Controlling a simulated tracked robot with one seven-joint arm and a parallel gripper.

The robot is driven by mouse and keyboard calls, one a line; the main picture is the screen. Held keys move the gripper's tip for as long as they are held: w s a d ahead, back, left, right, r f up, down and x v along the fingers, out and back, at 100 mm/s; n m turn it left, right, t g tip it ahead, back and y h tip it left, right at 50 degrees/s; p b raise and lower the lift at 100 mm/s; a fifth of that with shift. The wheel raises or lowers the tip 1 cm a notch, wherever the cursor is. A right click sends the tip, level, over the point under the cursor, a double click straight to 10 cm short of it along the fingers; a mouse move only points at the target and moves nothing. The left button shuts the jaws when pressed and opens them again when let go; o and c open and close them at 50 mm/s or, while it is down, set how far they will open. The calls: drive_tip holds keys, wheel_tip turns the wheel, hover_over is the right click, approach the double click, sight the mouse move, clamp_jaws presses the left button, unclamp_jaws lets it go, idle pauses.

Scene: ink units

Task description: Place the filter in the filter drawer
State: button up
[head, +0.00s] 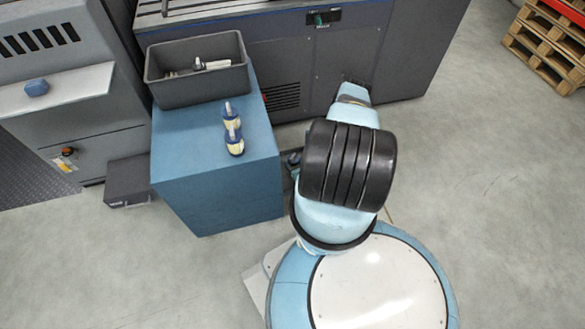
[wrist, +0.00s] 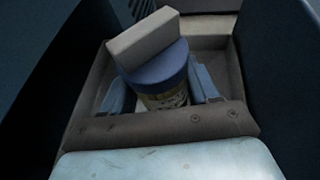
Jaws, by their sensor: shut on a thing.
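My gripper (wrist: 162,92) is shut on the filter (wrist: 162,74) in the wrist view. The filter has a blue collar, a pale yellowish body below it and a pale block-shaped end, and it is tilted. A blue finger lies on each side of it. Behind and around them is a grey open box with low walls (wrist: 218,43), which looks like the filter drawer. I cannot tell whether the filter touches its floor. Dark panels stand left and right of the box. In the head view my arm hides the gripper, the filter and the drawer.
A blue cabinet (head: 215,190) stands left of my arm. A large dark machine (head: 410,50) stands behind. Open floor lies to the right, with pallets (head: 545,50) far off.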

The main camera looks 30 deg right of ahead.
drive_tip(key=shift+w+f, duration=0.45)
drive_tip(key=shift+f, duration=1.5)
drive_tip(key=o, duration=1.1)
drive_tip(key=shift+s, duration=0.1)
drive_tip(key=v, duration=1.2)
